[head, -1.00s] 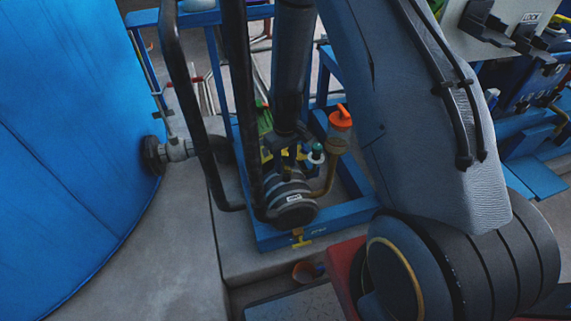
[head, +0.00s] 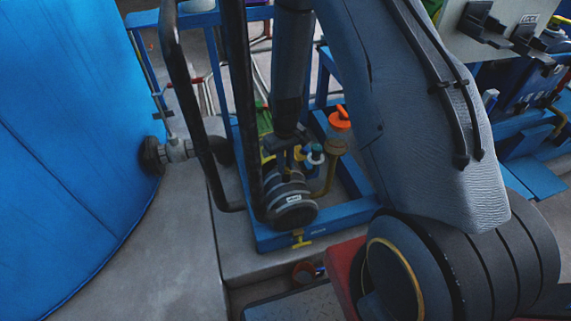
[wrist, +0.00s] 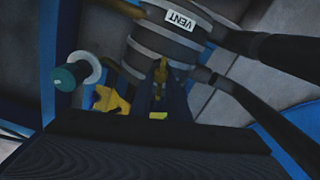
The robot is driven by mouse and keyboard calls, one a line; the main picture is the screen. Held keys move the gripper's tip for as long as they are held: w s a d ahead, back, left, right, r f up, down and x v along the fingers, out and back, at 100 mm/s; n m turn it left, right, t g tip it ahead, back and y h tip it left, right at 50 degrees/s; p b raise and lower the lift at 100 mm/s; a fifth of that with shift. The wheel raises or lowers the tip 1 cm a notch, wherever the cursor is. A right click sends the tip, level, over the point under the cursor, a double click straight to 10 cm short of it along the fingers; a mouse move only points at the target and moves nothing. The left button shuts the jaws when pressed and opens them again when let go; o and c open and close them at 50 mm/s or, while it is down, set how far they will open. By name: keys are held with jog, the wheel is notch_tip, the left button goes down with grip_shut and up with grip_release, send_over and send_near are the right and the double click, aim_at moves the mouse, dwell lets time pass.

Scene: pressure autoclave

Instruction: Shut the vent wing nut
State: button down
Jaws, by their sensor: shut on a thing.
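The vent valve is a dark grey banded cylinder with a white label, low in the blue frame in the head view (head: 290,206). In the wrist view its label (wrist: 181,20) reads VENT. My gripper (wrist: 161,92) points down beside this body, its dark fingers closed around a small brass-yellow piece that looks like the vent wing nut (wrist: 161,73). The fingers hide most of the nut, so its angle cannot be told. In the head view my gripper (head: 284,161) is just above the valve, and its tips are hard to make out.
A yellow handle (wrist: 110,100) and a green-capped fitting (wrist: 68,77) are close left of my fingers in the wrist view. In the head view, an orange-topped cup (head: 340,118) stands right. A black pipe (head: 240,100) rises close left. The blue tank (head: 70,120) is farther left.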

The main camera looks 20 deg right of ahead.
jog(key=m+p, duration=0.1)
jog(key=m, duration=0.3)
jog(key=shift+d+r+m+p, duration=0.1)
jog(key=shift+d+m+p, duration=0.1)
jog(key=shift+m+p, duration=0.2)
jog(key=m+p, duration=0.1)
jog(key=m, duration=0.4)
jog(key=shift+d, duration=0.15)
jog(key=m, duration=0.3)
jog(key=m+p, duration=0.1)
jog(key=m, duration=0.1)
jog(key=shift+s+d+m, duration=0.15)
jog(key=shift+s+m, duration=0.05)
jog(key=shift+m, duration=0.2)
jog(key=m+p, duration=0.1)
jog(key=m, duration=0.4)
jog(key=shift+s, duration=0.15)
jog(key=c, duration=1.7)
grip_release()
jog(key=shift+r, duration=3.85)
